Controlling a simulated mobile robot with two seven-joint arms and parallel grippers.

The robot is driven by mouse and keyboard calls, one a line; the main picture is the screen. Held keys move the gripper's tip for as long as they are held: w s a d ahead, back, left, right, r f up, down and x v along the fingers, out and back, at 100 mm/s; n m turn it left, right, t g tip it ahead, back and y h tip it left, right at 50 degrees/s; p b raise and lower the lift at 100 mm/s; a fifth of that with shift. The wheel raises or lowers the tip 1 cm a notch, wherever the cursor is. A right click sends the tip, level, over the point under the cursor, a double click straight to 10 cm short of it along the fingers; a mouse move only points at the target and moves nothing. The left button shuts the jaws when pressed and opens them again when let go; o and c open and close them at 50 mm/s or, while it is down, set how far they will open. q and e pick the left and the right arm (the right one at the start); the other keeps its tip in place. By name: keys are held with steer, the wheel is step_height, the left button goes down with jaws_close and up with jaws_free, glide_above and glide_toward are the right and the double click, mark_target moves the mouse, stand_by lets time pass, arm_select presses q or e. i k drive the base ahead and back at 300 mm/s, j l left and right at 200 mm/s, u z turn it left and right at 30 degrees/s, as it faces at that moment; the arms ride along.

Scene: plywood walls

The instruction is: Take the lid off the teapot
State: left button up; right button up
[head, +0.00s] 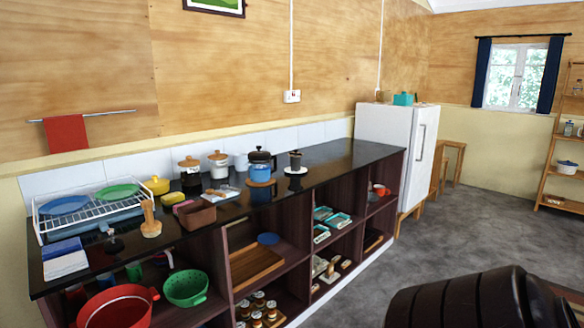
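A dark, rounded pot (260,156) with a knob on top stands toward the back of the black counter and looks like the teapot, but it is small here and I cannot be sure. Its lid appears to be on. A blue pot (260,172) on a round cork-coloured mat stands in front of it and hides its lower part. A dark vessel (295,160) on a white saucer stands to the right.
The black counter (335,155) is bare at its right end, beside the white fridge (385,135). Canisters (218,164), a brown box (196,214) and a dish rack (90,208) crowd its left. Grey floor (480,230) is open.

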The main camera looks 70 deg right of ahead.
mark_target(253, 156)
steer(key=z, duration=1.9)
steer(key=i+l+u, duration=0.15)
steer(key=i+l, duration=0.35)
steer(key=i+l+u, duration=0.15)
steer(key=i+l, duration=0.4)
steer(key=i, duration=0.15)
steer(key=i+l+u, duration=0.15)
steer(key=i+l, duration=0.4)
steer(key=i+l+u, duration=0.15)
steer(key=i+l, duration=0.35)
steer(key=l, duration=0.25)
